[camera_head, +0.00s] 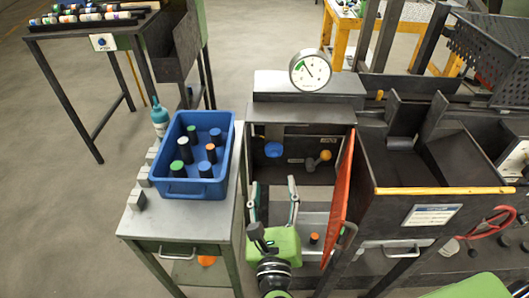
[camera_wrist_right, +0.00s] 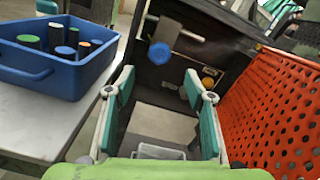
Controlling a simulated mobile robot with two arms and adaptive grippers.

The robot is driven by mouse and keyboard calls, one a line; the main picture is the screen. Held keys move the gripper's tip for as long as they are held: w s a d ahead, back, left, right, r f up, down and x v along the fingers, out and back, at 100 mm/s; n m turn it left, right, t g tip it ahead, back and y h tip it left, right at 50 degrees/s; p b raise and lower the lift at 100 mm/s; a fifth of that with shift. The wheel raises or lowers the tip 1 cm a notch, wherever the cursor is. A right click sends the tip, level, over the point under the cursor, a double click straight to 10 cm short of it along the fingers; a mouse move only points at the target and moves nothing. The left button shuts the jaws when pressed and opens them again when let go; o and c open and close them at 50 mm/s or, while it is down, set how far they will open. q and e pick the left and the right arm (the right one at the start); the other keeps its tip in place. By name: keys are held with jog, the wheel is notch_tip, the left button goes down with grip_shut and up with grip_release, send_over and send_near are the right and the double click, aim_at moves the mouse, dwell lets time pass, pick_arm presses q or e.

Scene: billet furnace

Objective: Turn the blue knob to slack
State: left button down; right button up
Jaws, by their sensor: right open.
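The blue knob (camera_head: 273,149) is on the dark panel inside the open bay, left of an orange knob (camera_head: 325,155). In the right wrist view the blue knob (camera_wrist_right: 160,55) shows ahead of the fingertips, near the top middle, at the end of a grey bar. My right gripper (camera_head: 273,188) is open and empty, in front of the bay and below the blue knob in the head view. Its two teal-padded fingers (camera_wrist_right: 158,82) are spread wide and do not touch the knob.
A red perforated door (camera_wrist_right: 275,105) stands open close on the right. A blue crate (camera_head: 203,187) with several capped cylinders stands on the left table (camera_head: 150,224). A round gauge (camera_head: 310,70) with a green arc sits above the bay. Panel labels are too small to read.

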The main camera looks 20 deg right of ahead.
aim_at(273, 151)
jog(key=p+x, duration=0.3)
jog(key=x, duration=1)
jog(key=shift+w, duration=0.35)
jog(key=c, duration=1.1)
